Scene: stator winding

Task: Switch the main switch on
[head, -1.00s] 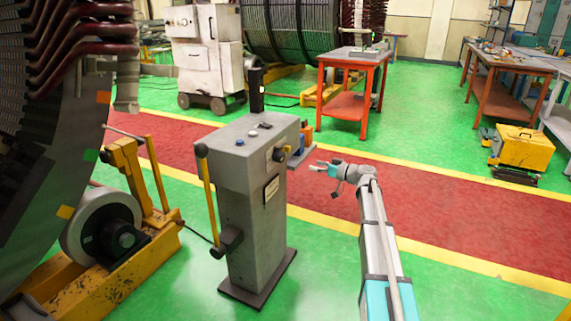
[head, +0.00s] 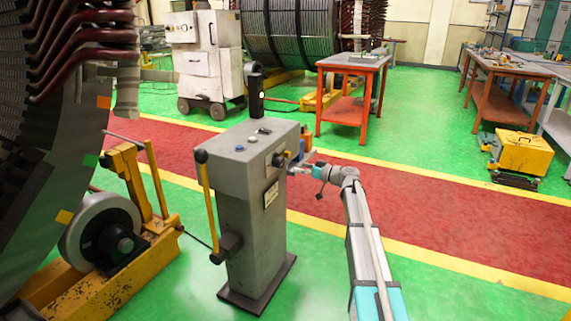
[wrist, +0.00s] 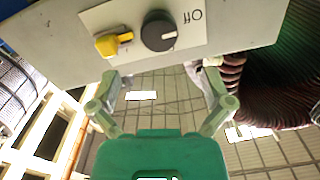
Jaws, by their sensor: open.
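The grey control pedestal (head: 252,210) stands at the centre of the head view. In the wrist view, a pale plate (wrist: 205,30) on it carries a round black knob (wrist: 158,31) with a light pointer mark aimed to the right. An upside-down "Off" label is right of the knob, and a yellow part (wrist: 113,42) is left of it. My gripper (head: 292,169) is beside the pedestal's right face in the head view. Its fingers (wrist: 162,88) are spread and empty in the wrist view, with the knob beyond them, apparently untouched.
The pedestal's top has a blue button (head: 239,148) and other small controls. A yellow-handled lever (head: 207,190) is on its left side. An orange table (head: 352,65) stands behind, and a yellow toolbox (head: 524,152) sits at right.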

